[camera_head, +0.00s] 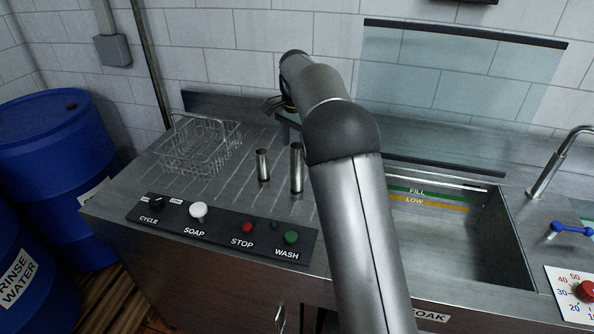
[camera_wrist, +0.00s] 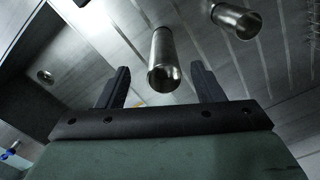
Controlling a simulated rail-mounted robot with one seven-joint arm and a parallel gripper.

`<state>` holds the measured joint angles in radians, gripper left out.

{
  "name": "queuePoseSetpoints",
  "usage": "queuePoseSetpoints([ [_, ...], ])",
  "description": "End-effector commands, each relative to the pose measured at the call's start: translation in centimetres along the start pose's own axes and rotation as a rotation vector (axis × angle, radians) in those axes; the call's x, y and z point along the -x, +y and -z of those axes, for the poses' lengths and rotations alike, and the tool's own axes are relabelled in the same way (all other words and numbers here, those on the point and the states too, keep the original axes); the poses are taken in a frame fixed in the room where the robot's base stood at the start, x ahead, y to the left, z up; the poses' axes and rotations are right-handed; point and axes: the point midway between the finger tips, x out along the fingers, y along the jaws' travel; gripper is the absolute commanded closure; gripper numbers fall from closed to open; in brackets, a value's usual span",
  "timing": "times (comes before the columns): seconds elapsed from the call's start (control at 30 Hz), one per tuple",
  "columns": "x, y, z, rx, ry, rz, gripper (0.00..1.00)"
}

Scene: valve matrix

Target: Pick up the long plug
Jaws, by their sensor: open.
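The long plug (camera_head: 297,168) is a shiny metal cylinder standing upright on the ribbed steel drainboard, just left of my arm in the head view. A shorter metal plug (camera_head: 263,166) stands to its left. My gripper (camera_head: 281,108) is partly hidden behind my arm, above and behind the plugs. In the wrist view my gripper (camera_wrist: 160,69) is open, with its two dark fingers apart and empty. The long plug (camera_wrist: 163,60) shows between the fingers' lines, beyond them, with no contact visible. The shorter plug (camera_wrist: 238,21) is at the upper right.
A wire basket (camera_head: 198,143) stands left of the plugs. A control panel (camera_head: 222,228) with knobs and buttons lies at the drainboard's front edge. The sink basin (camera_head: 490,240) is to the right, with a tap (camera_head: 560,160). Blue barrels (camera_head: 55,140) stand at the far left.

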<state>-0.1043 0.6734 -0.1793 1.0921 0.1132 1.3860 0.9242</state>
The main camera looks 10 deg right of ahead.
Motion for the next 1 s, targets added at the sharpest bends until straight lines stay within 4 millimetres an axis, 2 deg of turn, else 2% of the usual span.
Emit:
queuePoseSetpoints([
  [0.27,-2.1,-0.1,0.1,0.0,-0.002,-0.002,0.39],
  [0.5,-5.5,-0.4,0.5,0.001,-0.001,-0.002,0.39],
  [0.63,-6.3,-0.4,0.5,0.001,0.0,0.001,0.39],
  [0.83,-6.3,-0.4,0.5,0.001,0.001,0.001,0.39],
  [1.0,-6.3,-0.4,0.5,0.001,0.001,0.001,0.86],
])
